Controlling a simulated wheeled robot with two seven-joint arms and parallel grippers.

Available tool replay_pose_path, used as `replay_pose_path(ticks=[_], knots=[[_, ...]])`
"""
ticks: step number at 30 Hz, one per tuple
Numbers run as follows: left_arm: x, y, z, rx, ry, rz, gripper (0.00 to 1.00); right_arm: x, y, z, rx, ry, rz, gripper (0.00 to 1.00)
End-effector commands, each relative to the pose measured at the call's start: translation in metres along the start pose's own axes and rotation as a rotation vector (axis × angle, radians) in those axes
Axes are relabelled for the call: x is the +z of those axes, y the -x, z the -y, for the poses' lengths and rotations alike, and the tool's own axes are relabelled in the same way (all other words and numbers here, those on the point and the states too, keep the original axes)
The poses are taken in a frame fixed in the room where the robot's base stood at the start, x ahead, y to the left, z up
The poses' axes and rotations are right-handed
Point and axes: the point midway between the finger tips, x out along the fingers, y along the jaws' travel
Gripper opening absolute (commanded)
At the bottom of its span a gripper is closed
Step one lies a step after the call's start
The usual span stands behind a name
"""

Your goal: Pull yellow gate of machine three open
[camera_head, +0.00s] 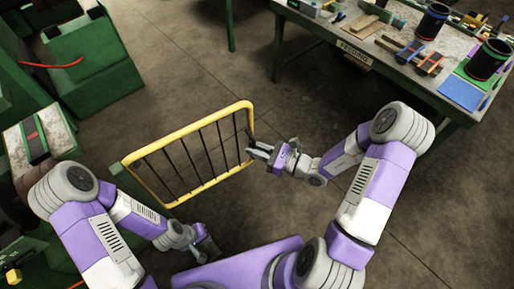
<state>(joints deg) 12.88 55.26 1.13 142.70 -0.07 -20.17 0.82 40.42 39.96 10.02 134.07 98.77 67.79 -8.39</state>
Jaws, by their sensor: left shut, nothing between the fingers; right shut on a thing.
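The yellow gate (187,130) stands upright in the middle left of the head view, a yellow frame with dark vertical bars. Its left end is by a green machine part at the left; I cannot tell which machine number it is. My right gripper (250,146) is shut on the gate at its right end, near the upright of the frame. My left gripper (207,250) is low in the view, in front of and below the gate, apart from it. It is shut and empty.
Green machines (90,60) fill the left side. A green workbench (400,75) with dark cylinders, tools and a blue mat (460,93) stands at the upper right. The concrete floor (200,60) behind the gate and at the lower right is clear.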

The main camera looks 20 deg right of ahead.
Motion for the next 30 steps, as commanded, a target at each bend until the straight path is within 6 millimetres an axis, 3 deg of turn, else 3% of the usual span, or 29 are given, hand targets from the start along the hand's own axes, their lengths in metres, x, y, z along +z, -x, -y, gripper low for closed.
replay_pose_path(ticks=[1,4,20,30], knots=[[0.000,0.000,0.000,0.000,0.000,0.000,0.00,0.000,-0.002,-0.007,0.019,-0.003,0.001,0.19],[0.000,0.000,0.000,0.000,0.000,0.000,0.00,0.000,-0.002,-0.006,0.017,-0.003,0.001,0.35],[0.000,0.000,0.000,0.000,0.000,0.000,0.00,0.000,0.002,-0.002,0.005,-0.001,0.000,0.35],[0.000,0.002,-0.001,0.000,0.000,0.000,0.00,0.000,0.052,-0.002,0.004,-0.001,-0.002,0.35]])
